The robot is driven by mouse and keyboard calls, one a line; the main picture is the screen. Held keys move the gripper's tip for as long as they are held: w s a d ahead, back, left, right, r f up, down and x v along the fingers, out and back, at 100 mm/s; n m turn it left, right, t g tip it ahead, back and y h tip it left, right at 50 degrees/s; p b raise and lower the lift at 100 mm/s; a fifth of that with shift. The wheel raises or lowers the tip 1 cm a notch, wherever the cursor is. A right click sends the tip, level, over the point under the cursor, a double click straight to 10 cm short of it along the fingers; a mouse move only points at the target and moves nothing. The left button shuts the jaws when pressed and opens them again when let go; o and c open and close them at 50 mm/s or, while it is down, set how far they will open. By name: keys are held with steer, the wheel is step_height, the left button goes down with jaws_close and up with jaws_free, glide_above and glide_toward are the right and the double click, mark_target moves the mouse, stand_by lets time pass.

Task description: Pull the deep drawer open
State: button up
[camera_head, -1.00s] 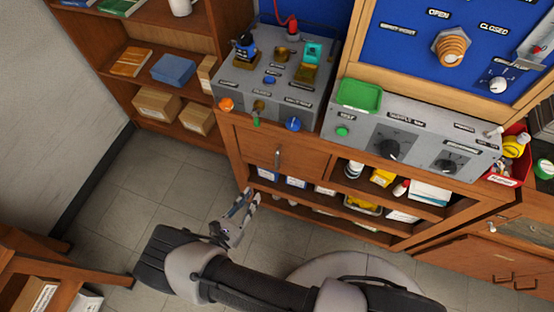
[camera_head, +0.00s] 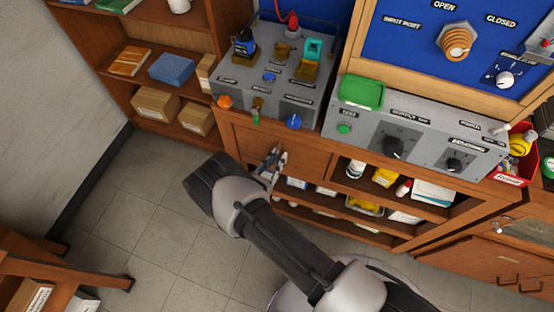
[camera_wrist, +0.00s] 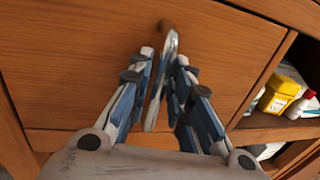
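The deep drawer has a brown wooden front (camera_head: 240,135) below the left grey panel, and it looks closed. It fills much of the wrist view (camera_wrist: 75,65). Its handle (camera_wrist: 163,80) is a slim metal bar that stands upright in the wrist view. My gripper (camera_wrist: 165,70) is open, with one finger on each side of the handle. I cannot tell whether either finger touches it. In the head view my gripper (camera_head: 275,160) is in front of the drawer and hides most of the handle.
Open shelves (camera_head: 385,220) right of the drawer hold bottles, boxes and a tray. A grey panel (camera_head: 270,85) with knobs sits above the drawer. A bookshelf (camera_head: 165,85) stands at the left. A wooden table (camera_head: 60,265) is at lower left. The floor (camera_head: 140,200) between is clear.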

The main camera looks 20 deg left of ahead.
jaws_close()
stand_by(0.7)
